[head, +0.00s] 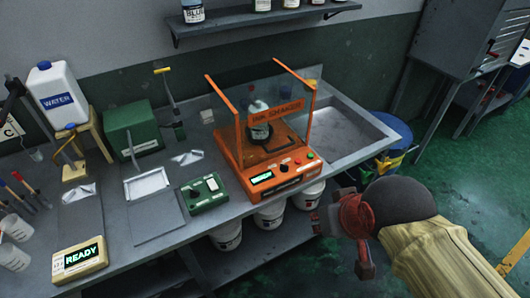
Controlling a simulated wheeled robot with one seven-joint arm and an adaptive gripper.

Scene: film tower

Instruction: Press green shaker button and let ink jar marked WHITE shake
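The orange ink shaker (228,150) stands on the grey bench in the middle, with clear panels around its platform. A jar (260,130) with a dark band and pale label stands upright inside; its label is too small to read. The green button (310,155) is at the right end of the shaker's front panel, beside a red button (297,161). A lit green display (261,177) is at the panel's left; its text is unreadable. My gripper (346,232) is empty, with its fingers apart, to the lower right of the shaker, clear of the button.
A sink (350,128) lies right of the shaker. Buckets (271,215) stand below the bench. A green control box (203,193) and a device reading READY (80,259) lie left. A shelf (260,22) with jars hangs above. Open floor is right.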

